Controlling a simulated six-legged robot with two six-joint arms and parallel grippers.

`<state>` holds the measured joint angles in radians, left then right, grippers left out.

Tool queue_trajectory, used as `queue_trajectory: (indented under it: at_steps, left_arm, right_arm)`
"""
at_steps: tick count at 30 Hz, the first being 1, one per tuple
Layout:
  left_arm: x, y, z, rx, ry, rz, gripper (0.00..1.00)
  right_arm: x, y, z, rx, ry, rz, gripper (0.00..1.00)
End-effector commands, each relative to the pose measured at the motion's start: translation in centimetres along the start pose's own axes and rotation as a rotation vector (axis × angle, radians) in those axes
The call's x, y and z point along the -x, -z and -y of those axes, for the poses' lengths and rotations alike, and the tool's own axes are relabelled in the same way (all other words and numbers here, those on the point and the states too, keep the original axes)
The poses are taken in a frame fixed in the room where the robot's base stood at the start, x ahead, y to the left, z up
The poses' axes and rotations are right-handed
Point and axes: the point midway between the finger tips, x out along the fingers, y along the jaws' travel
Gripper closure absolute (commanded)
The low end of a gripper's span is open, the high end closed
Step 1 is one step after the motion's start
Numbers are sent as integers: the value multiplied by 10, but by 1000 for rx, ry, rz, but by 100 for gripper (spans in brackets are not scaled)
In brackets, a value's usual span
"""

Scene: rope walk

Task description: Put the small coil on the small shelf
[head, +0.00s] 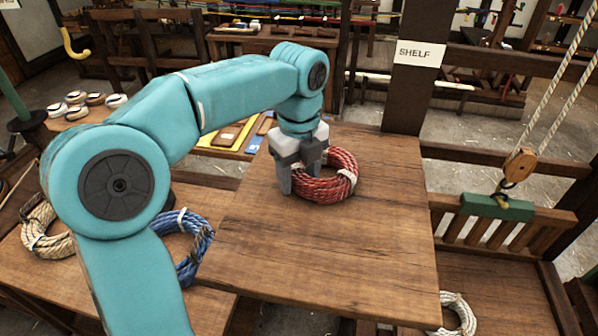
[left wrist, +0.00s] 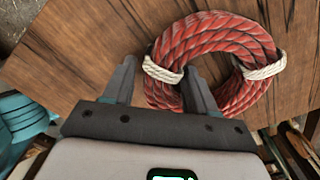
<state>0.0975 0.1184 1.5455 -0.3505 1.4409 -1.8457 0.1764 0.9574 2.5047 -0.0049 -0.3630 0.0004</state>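A red rope coil (head: 326,182) with white bindings lies flat on a brown wooden board (head: 330,255). It also shows in the left wrist view (left wrist: 240,95). My left gripper (head: 301,182) is low at the coil's left side. In the left wrist view the fingers (left wrist: 160,80) are apart, one outside the coil and one at its hole, with the bound left strand between them. Wood shows between the outer finger and the rope. A sign reading "SHELF" (head: 418,52) is on a dark post behind the board. My right gripper is not seen.
A blue coil (head: 196,243) and a beige coil (head: 42,232) lie on a lower bench at left. A white coil (head: 459,312) is at lower right. The board's front half is bare.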

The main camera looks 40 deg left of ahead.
Motion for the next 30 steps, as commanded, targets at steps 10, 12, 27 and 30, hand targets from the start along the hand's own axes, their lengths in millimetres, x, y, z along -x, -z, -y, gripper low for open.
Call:
queue_trajectory:
  at_steps: [10,12,27,30]
  left_arm:
    - [5,0,0,0,0,0,39]
    - [11,0,0,-1,1,1,39]
    - [113,0,1,0,1,1,39]
    - [121,0,0,0,0,0,39]
  right_arm:
    - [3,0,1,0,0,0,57]
    - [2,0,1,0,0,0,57]
    - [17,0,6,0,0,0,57]
    - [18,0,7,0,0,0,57]
